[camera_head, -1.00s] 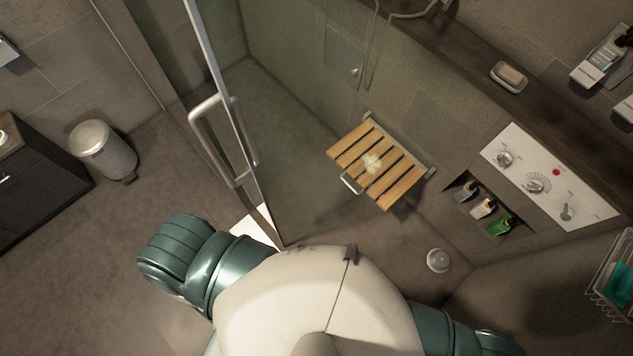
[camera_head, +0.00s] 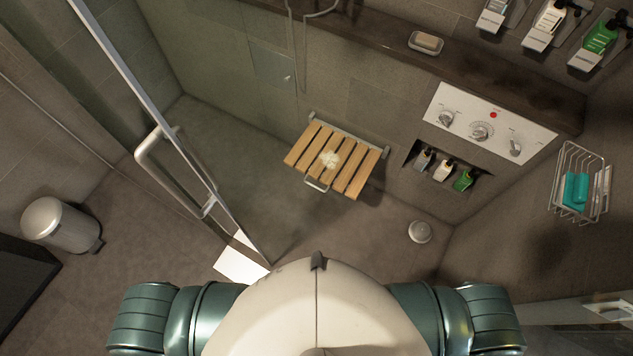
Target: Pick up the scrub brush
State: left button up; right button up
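I cannot single out the scrub brush with certainty. A wire basket (camera_head: 557,190) on the right wall holds teal items (camera_head: 576,188) and a narrow tan piece (camera_head: 603,186), too small to identify. A pale, fluffy object (camera_head: 329,158) lies on the slatted wooden seat (camera_head: 297,157). Only my shoulders and upper arms show at the bottom; neither of my grippers is in view.
A glass door with a metal handle (camera_head: 150,155) stands at left. A control panel (camera_head: 490,122) is above a niche with several bottles (camera_head: 443,170). A soap dish (camera_head: 426,43) sits on the ledge, and a bin (camera_head: 58,222) stands at left. The shower floor is clear.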

aim_at(572, 195)
jog(key=z, duration=2.25)
jog(key=i+j+z, duration=0.25)
jog(key=j+z, duration=0.25)
